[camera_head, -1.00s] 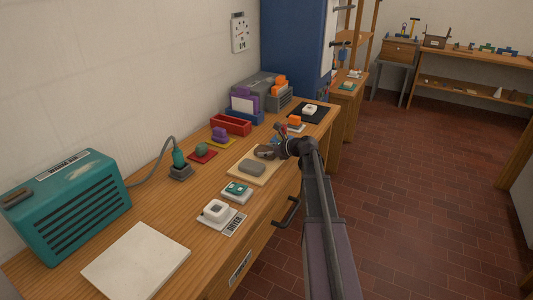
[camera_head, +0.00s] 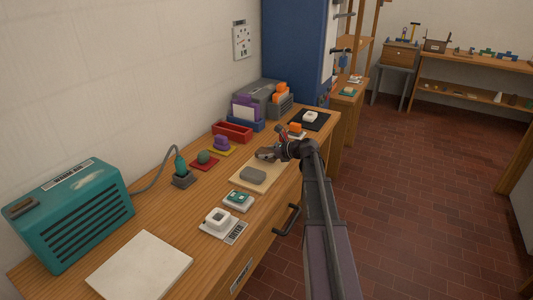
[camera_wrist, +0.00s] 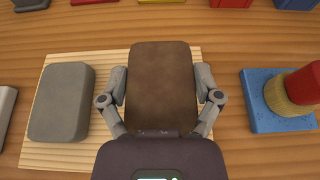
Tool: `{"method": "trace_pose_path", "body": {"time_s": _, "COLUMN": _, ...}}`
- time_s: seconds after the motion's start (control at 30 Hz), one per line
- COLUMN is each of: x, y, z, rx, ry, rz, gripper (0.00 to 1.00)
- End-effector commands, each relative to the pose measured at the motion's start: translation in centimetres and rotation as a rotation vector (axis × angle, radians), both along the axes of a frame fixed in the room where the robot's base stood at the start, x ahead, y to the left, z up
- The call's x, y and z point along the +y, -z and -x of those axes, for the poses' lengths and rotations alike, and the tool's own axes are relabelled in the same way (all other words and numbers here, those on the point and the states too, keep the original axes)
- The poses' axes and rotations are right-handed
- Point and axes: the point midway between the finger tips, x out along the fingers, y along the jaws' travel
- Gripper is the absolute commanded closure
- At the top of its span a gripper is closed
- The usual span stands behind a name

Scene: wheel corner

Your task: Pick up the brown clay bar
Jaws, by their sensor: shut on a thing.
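The brown clay bar (camera_wrist: 162,85) stands out in the wrist view as a rounded block between the two fingers of my gripper (camera_wrist: 161,97). The fingers touch its left and right sides, and my gripper is shut on it. The bar is over the right part of a pale wooden board (camera_wrist: 40,154); I cannot tell whether it is lifted clear. In the head view my gripper (camera_head: 267,154) is at the board's far end, and the arm hides much of it. A grey clay bar (camera_wrist: 61,102) lies on the board to the left, also in the head view (camera_head: 253,175).
A blue pad (camera_wrist: 262,119) with a red and tan round piece is close on the right. Small coloured pads, a red tray (camera_head: 232,132) and a teal box (camera_head: 68,213) stand on the bench. A white slab (camera_head: 140,266) lies at the near end.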

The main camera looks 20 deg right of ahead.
Motion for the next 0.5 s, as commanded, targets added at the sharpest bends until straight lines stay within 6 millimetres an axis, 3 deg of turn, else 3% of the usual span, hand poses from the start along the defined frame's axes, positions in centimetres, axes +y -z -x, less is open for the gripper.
{"method": "trace_pose_path", "body": {"time_s": 0.07, "x": 0.0, "y": -1.3, "z": 0.0, "rx": -0.001, "ry": 0.000, "rz": -0.001, "gripper": 0.77}}
{"method": "trace_pose_path", "body": {"time_s": 0.5, "x": 4.1, "y": -1.9, "z": 9.5, "rx": -0.001, "ry": 0.000, "rz": -0.001, "gripper": 0.77}}
